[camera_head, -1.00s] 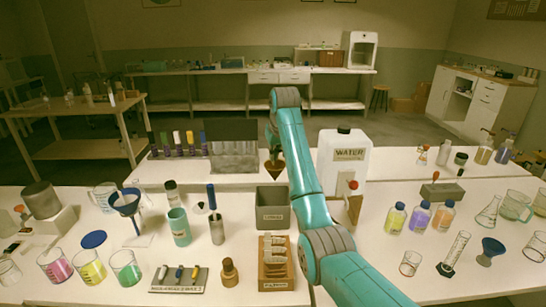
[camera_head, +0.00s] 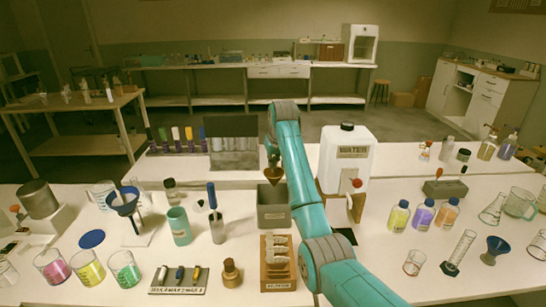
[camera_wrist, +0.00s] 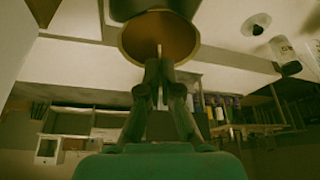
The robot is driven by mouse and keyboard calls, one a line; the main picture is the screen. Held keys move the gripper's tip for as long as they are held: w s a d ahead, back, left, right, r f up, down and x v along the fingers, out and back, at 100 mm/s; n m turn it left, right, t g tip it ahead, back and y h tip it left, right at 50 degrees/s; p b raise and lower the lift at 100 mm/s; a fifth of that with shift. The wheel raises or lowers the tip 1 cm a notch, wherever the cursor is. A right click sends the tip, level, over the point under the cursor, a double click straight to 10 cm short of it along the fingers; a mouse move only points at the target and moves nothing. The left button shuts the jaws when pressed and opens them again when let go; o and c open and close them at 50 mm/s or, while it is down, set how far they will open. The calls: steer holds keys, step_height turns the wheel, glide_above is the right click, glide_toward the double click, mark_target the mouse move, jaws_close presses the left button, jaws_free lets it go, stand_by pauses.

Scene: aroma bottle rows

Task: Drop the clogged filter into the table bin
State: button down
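The clogged filter (camera_head: 272,174) is a brown cone hanging point down. In the wrist view the filter (camera_wrist: 160,42) shows as a brown round shape at the fingertips. My gripper (camera_wrist: 160,70) is shut on its edge. The table bin (camera_head: 273,214) is a small grey open box on the front table, left of my arm. The filter is above the bin's back edge, slightly to the left. The exact gap between them is hard to tell.
A white water container (camera_head: 345,160) stands right of my arm. A wooden rack (camera_head: 277,278) is in front of the bin. A grey cup with a blue-handled tool (camera_head: 217,230) and a teal cup (camera_head: 180,226) stand to its left. Colored bottles (camera_head: 423,214) are at the right.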

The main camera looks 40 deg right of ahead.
mark_target(276, 175)
step_height(276, 175, down, 11)
steer(key=shift+r, duration=0.15)
stand_by(0.8)
steer(key=c, duration=1.2)
jaws_free()
steer(key=shift+c, duration=0.2)
steer(key=v, duration=1.1)
steer(key=shift+s+a+r, duration=0.1)
steer(key=shift+s+r, duration=0.05)
steer(key=shift+r, duration=0.1)
steer(key=shift+s+r, duration=0.1)
steer(key=shift+r, duration=0.05)
